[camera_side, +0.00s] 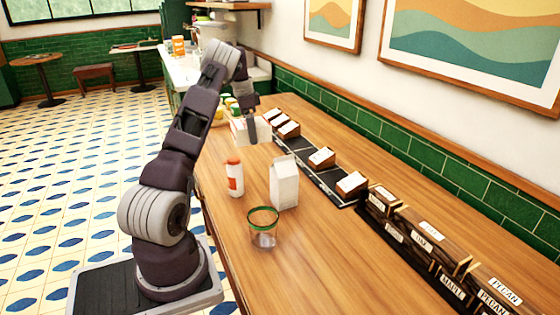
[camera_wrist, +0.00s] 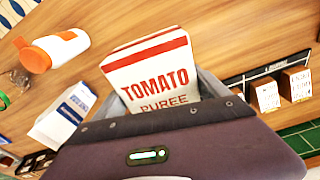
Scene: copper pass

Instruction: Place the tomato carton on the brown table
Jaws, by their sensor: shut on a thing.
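The tomato carton (camera_wrist: 157,75), white with red stripes and the words "TOMATO PUREE", is between the fingers of my gripper (camera_wrist: 168,98) in the wrist view. My gripper is shut on it. In the side view my gripper (camera_side: 251,128) is over the far part of a long brown wooden counter, with the white carton (camera_side: 238,130) at its fingers. I cannot tell how far the carton is above the wood. The brown wooden top (camera_side: 330,235) runs along the wall.
A white bottle with an orange cap (camera_side: 235,178), a white carton (camera_side: 284,182) and a green-rimmed glass (camera_side: 263,228) stand near the counter's front edge. Black trays with small boxes (camera_side: 321,158) and dark labelled boxes (camera_side: 420,235) line the wall side. Bare wood lies between.

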